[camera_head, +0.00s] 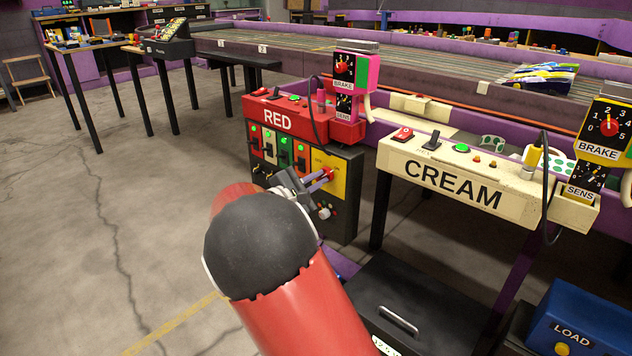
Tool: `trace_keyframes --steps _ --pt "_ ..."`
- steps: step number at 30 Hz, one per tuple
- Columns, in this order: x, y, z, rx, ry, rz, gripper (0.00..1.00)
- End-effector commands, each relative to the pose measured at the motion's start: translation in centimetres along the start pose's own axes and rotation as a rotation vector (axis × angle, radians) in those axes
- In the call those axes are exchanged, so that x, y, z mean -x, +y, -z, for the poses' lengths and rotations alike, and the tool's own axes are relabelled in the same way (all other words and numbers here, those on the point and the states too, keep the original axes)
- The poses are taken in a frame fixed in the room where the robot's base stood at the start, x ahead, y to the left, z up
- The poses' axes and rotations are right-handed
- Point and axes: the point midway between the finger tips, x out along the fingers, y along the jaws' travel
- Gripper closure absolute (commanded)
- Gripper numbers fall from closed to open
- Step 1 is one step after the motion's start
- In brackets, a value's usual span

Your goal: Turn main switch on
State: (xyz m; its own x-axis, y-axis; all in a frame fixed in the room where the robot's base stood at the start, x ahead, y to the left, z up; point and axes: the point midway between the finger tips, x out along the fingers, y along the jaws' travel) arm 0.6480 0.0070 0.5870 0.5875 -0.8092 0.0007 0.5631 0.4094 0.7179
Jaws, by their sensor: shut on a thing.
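A black control box (346,207) stands below the red panel marked RED. It has a yellow plate (338,163) on its right side, with a red rotary switch (328,173) on it. This appears to be the main switch, but its label is too small to read. My gripper (321,181) reaches up to the yellow plate from the lower left and is shut on the red switch. The fingers partly cover the knob, so its turned position cannot be told. My red and black arm hides the lower left of the box.
The red RED panel (283,118) is just above, with a pink brake unit (358,80) and a hanging black cable. The CREAM panel (460,180) stands at right. A black case (425,300) and a blue LOAD box (580,320) sit lower right. Floor at left is clear.

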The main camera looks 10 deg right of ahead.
Motion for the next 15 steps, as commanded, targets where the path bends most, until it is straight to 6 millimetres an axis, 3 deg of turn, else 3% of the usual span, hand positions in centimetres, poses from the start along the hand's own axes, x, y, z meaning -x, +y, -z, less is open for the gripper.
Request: trace_keyframes --steps 3,4,8,15 --pt "0.01 0.00 0.02 -0.002 0.001 0.000 1.00" --pt "0.01 0.00 0.02 -0.002 0.001 0.000 0.87" --pt "0.01 0.00 0.01 -0.001 0.001 0.000 0.70" --pt "0.02 0.00 0.01 0.000 0.001 0.000 0.69"
